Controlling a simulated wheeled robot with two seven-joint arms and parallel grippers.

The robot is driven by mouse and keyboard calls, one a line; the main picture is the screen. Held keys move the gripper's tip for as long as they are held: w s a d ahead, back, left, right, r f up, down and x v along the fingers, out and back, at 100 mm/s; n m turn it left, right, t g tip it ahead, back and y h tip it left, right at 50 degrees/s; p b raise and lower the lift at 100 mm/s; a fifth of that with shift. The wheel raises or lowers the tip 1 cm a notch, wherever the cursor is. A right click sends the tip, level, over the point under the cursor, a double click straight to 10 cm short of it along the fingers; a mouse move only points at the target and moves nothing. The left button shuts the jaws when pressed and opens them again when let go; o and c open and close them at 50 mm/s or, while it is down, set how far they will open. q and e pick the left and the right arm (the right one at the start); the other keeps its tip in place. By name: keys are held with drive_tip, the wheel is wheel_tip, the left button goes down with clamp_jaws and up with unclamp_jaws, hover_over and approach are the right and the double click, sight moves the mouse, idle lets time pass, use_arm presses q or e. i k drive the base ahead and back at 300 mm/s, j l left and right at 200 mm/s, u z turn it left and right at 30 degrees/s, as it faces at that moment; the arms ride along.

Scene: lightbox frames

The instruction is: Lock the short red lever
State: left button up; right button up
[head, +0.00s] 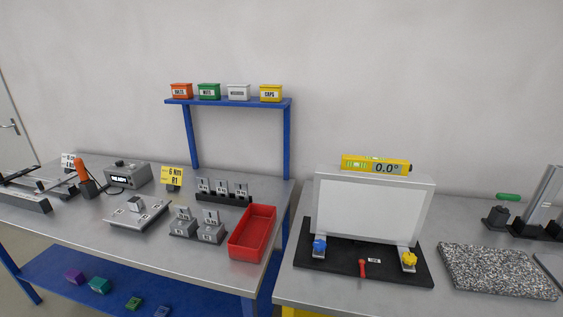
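A short red lever (362,268) stands at the front of a black base plate (325,264) on the right table, below the white panel of a lightbox (366,212). Its red knob is at the top and its lower end is near the plate's front edge. A small white label (374,261) is just right of it. A blue knob (319,246) sits on a bracket at the panel's lower left, and a yellow knob (409,259) at its lower right. I cannot tell the lever's lock state. Neither of my grippers is in view.
A yellow level reading 0.0° (376,165) lies on top of the lightbox. A speckled slab (496,270) lies to the right. A red tray (252,232) and several metal fixtures stand on the left table. A gap separates the two tables.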

sight(361, 262)
drive_tip(key=i+l, duration=0.1)
drive_tip(key=l, duration=0.25)
drive_tip(key=i+l, duration=0.1)
drive_tip(key=l, duration=0.25)
drive_tip(key=i+l, duration=0.1)
drive_tip(key=l, duration=0.25)
drive_tip(key=i+l, duration=0.15)
drive_tip(key=l, duration=0.15)
drive_tip(key=k+j+z, duration=0.35)
drive_tip(key=k+j, duration=0.15)
drive_tip(key=k, duration=0.05)
